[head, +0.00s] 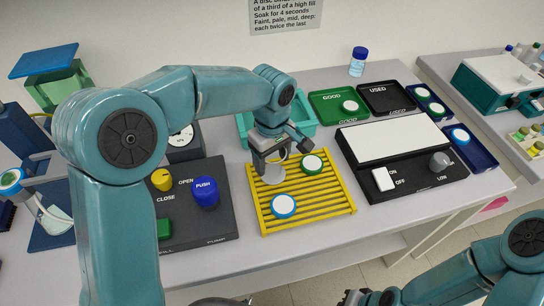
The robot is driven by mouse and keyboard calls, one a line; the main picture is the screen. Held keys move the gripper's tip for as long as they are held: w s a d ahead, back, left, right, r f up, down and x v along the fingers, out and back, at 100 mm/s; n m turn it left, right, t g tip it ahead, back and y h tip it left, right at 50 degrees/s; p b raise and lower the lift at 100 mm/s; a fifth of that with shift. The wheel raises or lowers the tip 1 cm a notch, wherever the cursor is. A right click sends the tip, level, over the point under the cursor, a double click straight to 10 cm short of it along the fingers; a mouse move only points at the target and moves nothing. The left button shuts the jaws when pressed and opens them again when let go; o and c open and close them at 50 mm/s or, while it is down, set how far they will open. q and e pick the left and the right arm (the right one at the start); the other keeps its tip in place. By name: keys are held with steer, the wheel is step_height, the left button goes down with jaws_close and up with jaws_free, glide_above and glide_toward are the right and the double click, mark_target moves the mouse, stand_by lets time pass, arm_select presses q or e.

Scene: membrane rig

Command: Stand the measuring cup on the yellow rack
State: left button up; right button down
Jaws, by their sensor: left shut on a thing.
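The yellow rack (335,208) lies on the table in the middle of the head view. My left gripper (272,160) points down over the rack's back left part. It is shut on a small greyish cup, which looks like the measuring cup (273,176). The cup is partly hidden by the fingers. It looks upright, at or just above the slats; I cannot tell whether it touches them. My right gripper (368,298) is at the bottom edge, cut off and too small to read.
A green-ringed disc (312,164) and a blue-ringed disc (283,206) lie on the rack close to the cup. A dark pump panel (222,222) is to the left. A light box (395,139) with switches is to the right. A teal tray (306,120) is behind.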

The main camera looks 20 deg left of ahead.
arm_select(q)
steer(key=shift+f, duration=0.2)
steer(key=o, duration=1)
steer(key=shift+o, duration=0.2)
step_height(320, 180, up, 12)
steer(key=shift+r, duration=0.25)
